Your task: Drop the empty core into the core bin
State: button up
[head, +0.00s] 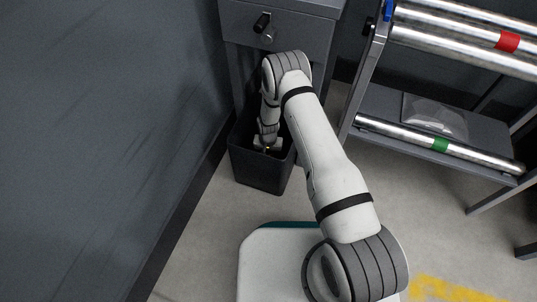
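A dark grey open-topped bin (258,172) stands on the floor at the foot of a grey cabinet, left of the middle of the head view. My arm bends down over it, and my gripper (267,147) points downward at the bin's mouth. The wrist and the dark inside of the bin hide most of the fingers. I cannot tell whether they are open or shut. I cannot make out an empty core; a small pale shape at the fingers is too small to identify.
The grey cabinet (285,30) with a drawer and dark handle rises behind the bin. A dark wall (90,120) runs close on the left. A rack at right holds metal rollers with red (507,42) and green (440,145) bands and a clear bag (435,115).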

jog(key=shift+f+b, duration=0.5)
jog(key=shift+f, duration=0.1)
jog(key=o, duration=0.9)
jog(key=shift+o, duration=0.2)
jog(key=shift+r, duration=0.15)
notch_tip(320, 180, up, 13)
jog(key=p, duration=0.6)
jog(key=shift+p, duration=0.4)
